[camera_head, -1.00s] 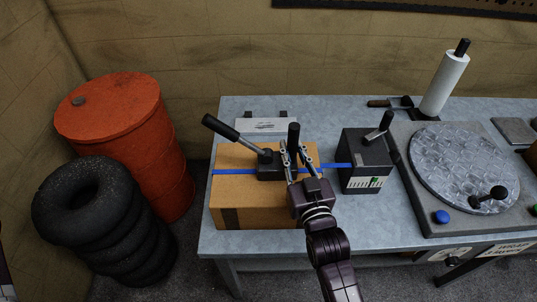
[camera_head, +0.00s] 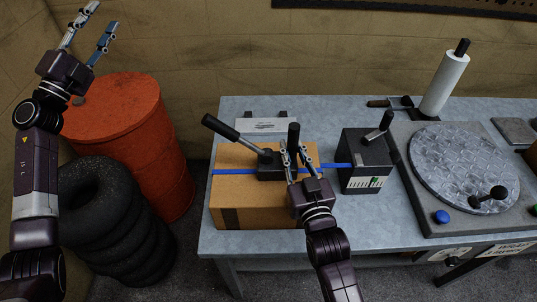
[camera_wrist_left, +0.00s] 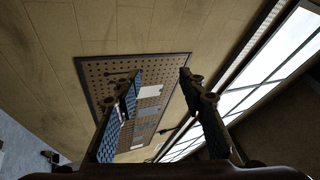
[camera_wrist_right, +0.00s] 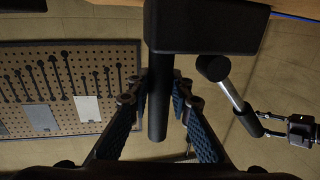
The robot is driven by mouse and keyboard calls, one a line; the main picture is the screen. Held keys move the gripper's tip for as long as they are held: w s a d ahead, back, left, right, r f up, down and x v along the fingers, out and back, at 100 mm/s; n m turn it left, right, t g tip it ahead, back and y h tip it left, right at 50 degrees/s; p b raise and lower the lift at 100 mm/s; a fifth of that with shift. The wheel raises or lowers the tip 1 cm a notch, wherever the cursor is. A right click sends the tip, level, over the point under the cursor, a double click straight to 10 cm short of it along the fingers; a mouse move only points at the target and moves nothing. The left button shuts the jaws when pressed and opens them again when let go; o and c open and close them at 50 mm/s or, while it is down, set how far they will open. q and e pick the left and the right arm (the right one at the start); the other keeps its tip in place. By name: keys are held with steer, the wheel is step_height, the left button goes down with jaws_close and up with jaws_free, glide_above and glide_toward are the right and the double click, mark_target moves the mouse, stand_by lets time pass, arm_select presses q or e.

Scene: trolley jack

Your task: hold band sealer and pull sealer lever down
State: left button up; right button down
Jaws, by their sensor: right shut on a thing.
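The band sealer (camera_head: 270,169) is a dark block on top of a cardboard box (camera_head: 255,211), on the blue band (camera_head: 232,171). Its sealer lever (camera_head: 222,128) slants up to the left with a black grip. A dark upright handle (camera_head: 293,138) rises from the sealer's right side. My right gripper (camera_head: 292,158) is shut on this handle, which shows between its fingers in the right wrist view (camera_wrist_right: 158,100). The lever also shows there (camera_wrist_right: 238,98). My left gripper (camera_head: 92,28) is open and empty, raised above the orange drum, away from the sealer.
A black device (camera_head: 366,162) with a lever stands right of the box. A turntable (camera_head: 464,168) and a white roll (camera_head: 443,84) are further right. An orange drum (camera_head: 150,130) and stacked tyres (camera_head: 95,195) stand left of the table. The left wrist view shows a pegboard (camera_wrist_left: 150,90).

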arm_select(q)
steer(key=d+r+m+g+h, duration=0.2)
steer(key=d+m+g+h, duration=0.15)
steer(key=d, duration=0.35)
steer(key=d+r+m+g+h, duration=0.2)
steer(key=d+m+h, duration=0.1)
steer(key=d+m, duration=0.25)
steer(key=s+d+m+g, duration=0.5)
steer(key=d+m+g, duration=0.15)
steer(key=d, duration=0.45)
steer(key=s+d+m+g, duration=0.6)
steer(key=d+m, duration=0.2)
steer(key=d, duration=0.4)
steer(key=s+d+f+m+g+y, duration=0.2)
steer(key=s+d+f+m+y, duration=0.1)
steer(key=s+f+m+y, duration=0.35)
steer(key=m+y, duration=0.4)
steer(key=y, duration=0.5)
glide_toward(219, 123)
steer(key=shift+t, duration=0.3)
steer(key=f, duration=0.8)
steer(key=w+f, duration=0.1)
steer(key=f, duration=0.3)
steer(key=shift+w+f, duration=0.1)
steer(key=shift+w, duration=0.05)
